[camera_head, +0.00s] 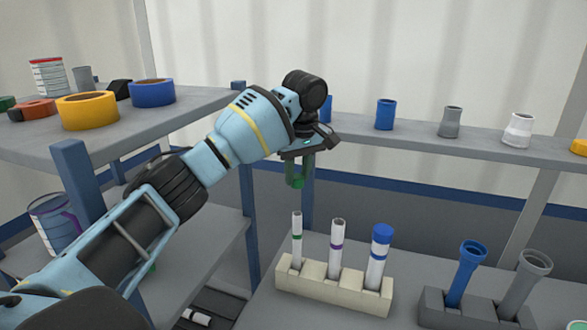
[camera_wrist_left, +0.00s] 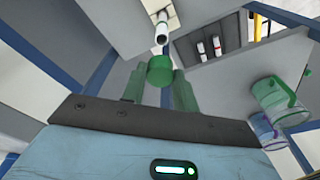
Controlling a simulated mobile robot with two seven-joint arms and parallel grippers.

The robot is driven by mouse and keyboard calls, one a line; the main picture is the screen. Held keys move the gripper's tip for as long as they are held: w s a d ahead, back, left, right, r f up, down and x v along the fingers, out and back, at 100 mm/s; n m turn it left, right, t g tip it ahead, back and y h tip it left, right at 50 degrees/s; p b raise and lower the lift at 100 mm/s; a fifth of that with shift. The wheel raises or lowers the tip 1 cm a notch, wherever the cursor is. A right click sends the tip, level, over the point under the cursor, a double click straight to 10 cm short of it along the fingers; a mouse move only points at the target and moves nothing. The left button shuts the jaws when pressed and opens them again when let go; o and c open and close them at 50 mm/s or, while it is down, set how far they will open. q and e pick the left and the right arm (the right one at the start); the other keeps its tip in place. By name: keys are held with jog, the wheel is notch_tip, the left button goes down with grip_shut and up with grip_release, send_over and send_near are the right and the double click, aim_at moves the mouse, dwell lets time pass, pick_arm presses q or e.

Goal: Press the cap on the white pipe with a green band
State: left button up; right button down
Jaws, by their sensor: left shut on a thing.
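The white pipe with a green band (camera_head: 297,245) stands upright and open-topped in the left slot of a cream rack (camera_head: 319,289). My left gripper (camera_head: 297,171) is shut on a green cap (camera_head: 297,183) and holds it above that pipe, with a clear gap between them. In the left wrist view the cap (camera_wrist_left: 160,70) sits between the green fingers (camera_wrist_left: 160,77). Just beyond it shows an open white pipe end (camera_wrist_left: 161,31); its band cannot be made out there. My right gripper is not in view.
The rack also holds a white pipe with a purple band (camera_head: 337,250), uncapped, and one with a blue cap (camera_head: 382,234). A grey rack (camera_head: 445,312) with blue and grey pipes stands to the right. A shelf (camera_head: 220,100) with tape rolls is at left.

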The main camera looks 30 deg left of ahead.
aim_at(297, 213)
pick_arm(q)
jog(key=shift+f, duration=0.1)
jog(key=shift+d+f, duration=0.1)
jog(key=shift+f, duration=3.35)
jog(key=shift+f, duration=0.8)
jog(key=o, duration=1.4)
jog(key=shift+r, duration=3.5)
